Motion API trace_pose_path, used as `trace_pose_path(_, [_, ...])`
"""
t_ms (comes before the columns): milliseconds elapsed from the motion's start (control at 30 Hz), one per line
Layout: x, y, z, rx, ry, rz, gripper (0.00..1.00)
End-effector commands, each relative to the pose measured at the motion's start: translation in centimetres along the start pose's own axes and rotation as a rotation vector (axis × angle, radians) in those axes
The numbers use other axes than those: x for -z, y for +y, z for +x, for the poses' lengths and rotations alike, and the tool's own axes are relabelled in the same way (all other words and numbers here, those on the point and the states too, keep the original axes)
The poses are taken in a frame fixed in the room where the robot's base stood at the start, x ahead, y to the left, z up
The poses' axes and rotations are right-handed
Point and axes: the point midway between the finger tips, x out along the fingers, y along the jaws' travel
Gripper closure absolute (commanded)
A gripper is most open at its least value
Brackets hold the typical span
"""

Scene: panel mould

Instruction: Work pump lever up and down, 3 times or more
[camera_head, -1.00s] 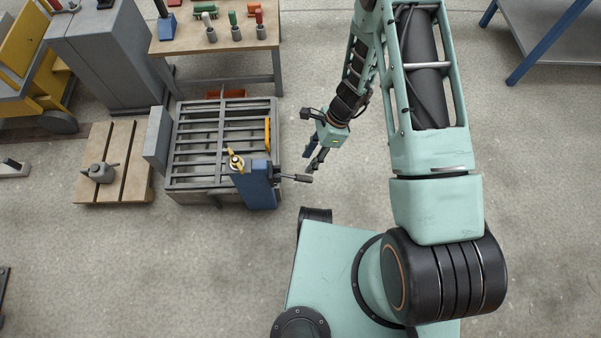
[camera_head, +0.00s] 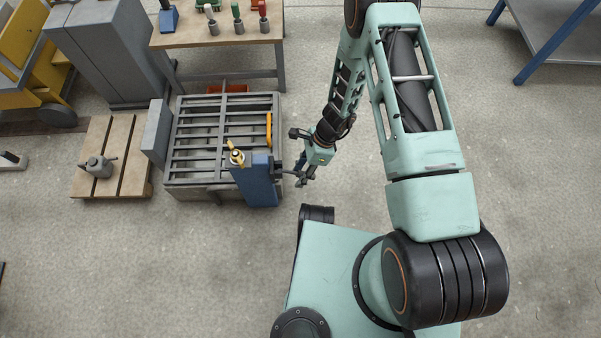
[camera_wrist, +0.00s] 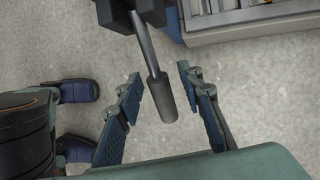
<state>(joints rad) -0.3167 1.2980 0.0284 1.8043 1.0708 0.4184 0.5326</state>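The blue pump body (camera_head: 259,187) stands at the right front of the grey slatted frame, with a brass fitting (camera_head: 236,156) on its top left. Its lever (camera_head: 287,171) sticks out to the right, its outer end largely hidden by my gripper (camera_head: 303,175) in the head view. In the wrist view, the lever's dark cylindrical grip (camera_wrist: 161,97) lies between the two blue-padded fingers of my gripper (camera_wrist: 159,75). Floor shows on both sides of the grip, so the fingers are open around it and look apart from it.
The grey slatted frame (camera_head: 190,171) stands left of the pump. A workbench (camera_head: 190,40) with tools stands behind.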

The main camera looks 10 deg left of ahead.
Motion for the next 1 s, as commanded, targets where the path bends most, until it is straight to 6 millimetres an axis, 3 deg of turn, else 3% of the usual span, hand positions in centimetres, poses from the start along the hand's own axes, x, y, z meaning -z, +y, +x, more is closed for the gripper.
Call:
trace_pose_path(67, [0.01,0.0,-0.02,0.0,0.0,0.0,0.7])
trace_pose_path(333, [0.02,0.0,-0.03,0.0,0.0,0.0,1.0])
trace_pose_path(1000, [-0.07,0.11,-0.81,-0.001,0.067,0.009,1.0])
